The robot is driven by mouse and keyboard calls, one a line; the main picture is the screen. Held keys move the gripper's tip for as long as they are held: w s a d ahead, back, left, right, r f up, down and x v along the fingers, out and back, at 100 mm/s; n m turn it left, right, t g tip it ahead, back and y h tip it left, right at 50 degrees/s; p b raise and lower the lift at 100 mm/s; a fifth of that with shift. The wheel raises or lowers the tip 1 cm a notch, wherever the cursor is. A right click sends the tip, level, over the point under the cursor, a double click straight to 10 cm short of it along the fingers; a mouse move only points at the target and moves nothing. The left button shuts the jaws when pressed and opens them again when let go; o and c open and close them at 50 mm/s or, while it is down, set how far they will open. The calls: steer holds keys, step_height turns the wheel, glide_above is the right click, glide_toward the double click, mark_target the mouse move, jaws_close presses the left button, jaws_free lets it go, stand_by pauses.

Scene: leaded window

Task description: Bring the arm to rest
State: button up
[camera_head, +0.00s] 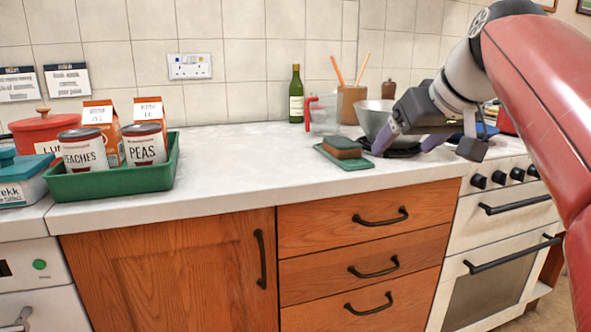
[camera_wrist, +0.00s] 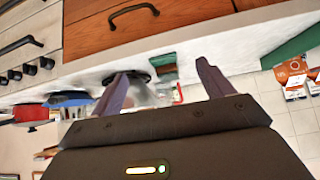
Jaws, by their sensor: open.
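My arm (camera_head: 530,90) reaches in from the right of the head view and extends over the worktop by the cooker. My gripper (camera_head: 408,146) is open, with its two fingers apart, in front of the metal bowl. In the wrist view my gripper (camera_wrist: 163,72) shows both fingers spread with nothing held between them. The metal bowl (camera_head: 372,113) is partly hidden behind my gripper. A dark flat item (camera_head: 402,153) lies on the worktop below the fingers; whether they touch it I cannot tell.
A sponge (camera_head: 343,147) on a green dish, a measuring jug (camera_head: 323,116) and a bottle (camera_head: 296,95) stand near the gripper. A green tray (camera_head: 110,182) with cans and cartons is at left. The middle worktop (camera_head: 235,160) is clear. The cooker (camera_head: 500,230) is at right.

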steer(key=s+a+f+m+g+h, duration=0.1)
steer(key=s+f, duration=0.8)
steer(key=f, duration=0.6)
steer(key=s+a+f+m+g+h, duration=0.1)
steer(key=s+f+m, duration=0.1)
steer(key=s+f, duration=0.8)
step_height(320, 180, down, 5)
steer(key=shift+s+a+g+h, duration=0.3)
steer(key=shift+a, duration=0.05)
